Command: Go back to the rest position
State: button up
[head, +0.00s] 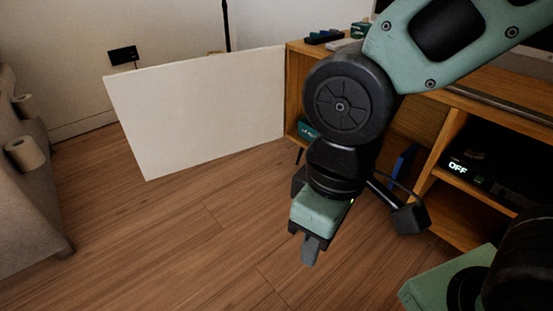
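My gripper (311,252) hangs at the end of my green and black arm, pointing down over the wooden floor in the middle of the head view. It is clear of the furniture around it in the picture. I see its fingers nearly edge-on, so whether they are open or shut does not show. No held object is visible at the fingertips. My arm hides part of the wooden cabinet behind it.
A wooden cabinet (444,160) with open shelves stands at the right, holding a black box reading OFF (480,170). A white panel (205,115) stands at its left. A grey sofa (25,215) with paper rolls (25,153) is far left. The floor (160,245) between is clear.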

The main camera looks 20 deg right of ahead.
notch_tip(320, 180, up, 50)
jog(key=p, duration=4.9)
